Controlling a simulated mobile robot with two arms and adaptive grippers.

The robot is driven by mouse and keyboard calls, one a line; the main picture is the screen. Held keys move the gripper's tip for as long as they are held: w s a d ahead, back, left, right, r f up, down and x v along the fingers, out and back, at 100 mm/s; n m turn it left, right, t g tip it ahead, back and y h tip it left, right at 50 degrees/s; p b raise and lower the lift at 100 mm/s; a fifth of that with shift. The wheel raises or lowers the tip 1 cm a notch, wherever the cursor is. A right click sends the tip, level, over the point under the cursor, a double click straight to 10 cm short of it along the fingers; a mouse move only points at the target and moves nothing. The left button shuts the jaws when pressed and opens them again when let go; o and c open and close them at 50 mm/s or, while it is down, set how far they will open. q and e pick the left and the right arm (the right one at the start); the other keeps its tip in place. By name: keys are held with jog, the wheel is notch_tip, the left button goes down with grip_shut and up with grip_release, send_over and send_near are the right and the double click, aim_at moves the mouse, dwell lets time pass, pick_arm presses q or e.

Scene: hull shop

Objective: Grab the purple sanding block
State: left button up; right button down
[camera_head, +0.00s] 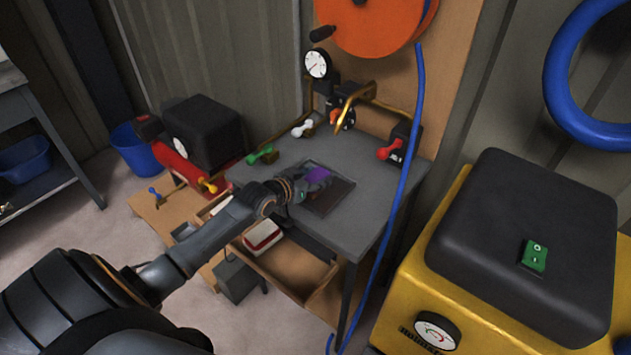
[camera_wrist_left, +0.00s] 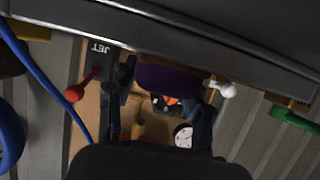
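The purple sanding block (camera_head: 319,174) lies on a dark flat tray (camera_head: 341,195) on the grey table. My left gripper (camera_head: 302,189) is low over the tray, right at the block, and partly hides it. In the left wrist view, which is upside down, the block (camera_wrist_left: 170,78) shows at the fingertips of my left gripper (camera_wrist_left: 165,92). The fingers stand well apart, one towards each side of the block. I cannot tell whether they touch it. My right gripper is not in view.
Green (camera_head: 261,154), white (camera_head: 302,129) and red (camera_head: 390,149) valve handles line the grey table's (camera_head: 375,215) back and sides. A blue hose (camera_head: 405,150) hangs in front of its right side. A yellow machine (camera_head: 440,270) stands close at right.

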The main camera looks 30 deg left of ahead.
pick_arm(q)
jog(key=shift+c, duration=0.8)
jog(key=shift+r, duration=0.15)
